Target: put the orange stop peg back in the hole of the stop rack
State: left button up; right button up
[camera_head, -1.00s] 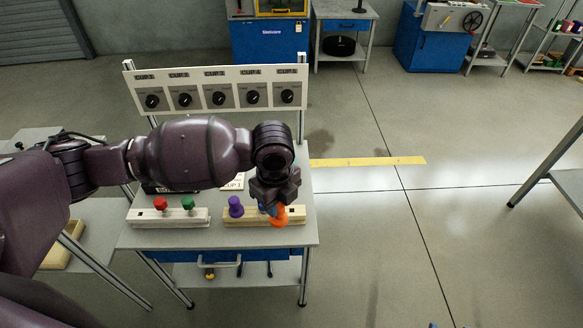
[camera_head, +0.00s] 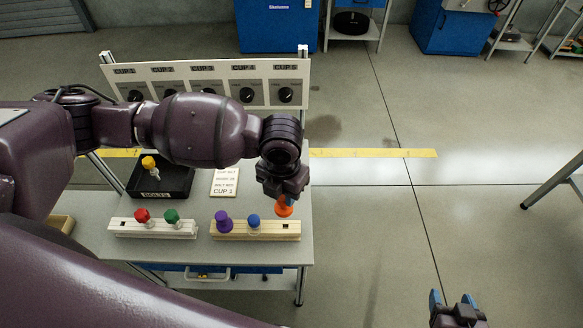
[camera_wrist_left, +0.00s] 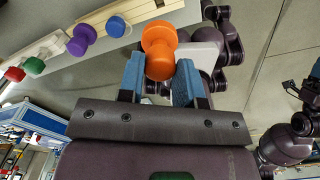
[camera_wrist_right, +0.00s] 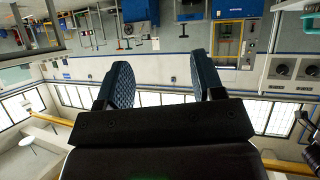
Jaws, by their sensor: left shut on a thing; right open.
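The orange stop peg (camera_head: 284,208) is held between the fingertips of my left gripper (camera_head: 284,194). In the left wrist view the peg (camera_wrist_left: 158,47) sits between the two blue fingers (camera_wrist_left: 158,80). The peg appears just behind the right end of the right-hand cream rack (camera_head: 270,237); its exact height is unclear. That rack bears a purple peg (camera_head: 224,221) and a blue peg (camera_head: 254,221), with a dark empty hole at its right end. My right gripper (camera_head: 453,298) is open and empty, away from the table at the lower right.
A second cream rack (camera_head: 120,227) holds a red and a green peg. Behind lie a black tray (camera_head: 178,190) with a yellow-topped piece and a CUP 1 card (camera_head: 225,182). A panel of dials (camera_head: 205,72) stands at the table's back.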

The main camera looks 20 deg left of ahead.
pick_arm(q)
jog(key=shift+w, duration=0.35)
jog(key=shift+s, duration=0.25)
jog(key=shift+w+p, duration=0.15)
jog(key=shift+p, duration=0.2)
notch_tip(320, 180, down, 2)
jog(key=shift+f+b, duration=0.1)
jog(key=shift+b, duration=0.45)
notch_tip(320, 180, down, 2)
jog(key=shift+b, duration=0.45)
jog(key=shift+f, duration=0.55)
jog(key=shift+f+b, duration=0.25)
jog(key=shift+b, duration=0.1)
pick_arm(e)
jog(key=shift+g, duration=0.4)
jog(key=f, duration=0.1)
jog(key=s+f, duration=0.2)
jog(key=f, duration=0.1)
jog(key=shift+s+d, duration=0.1)
jog(key=shift+d, duration=0.05)
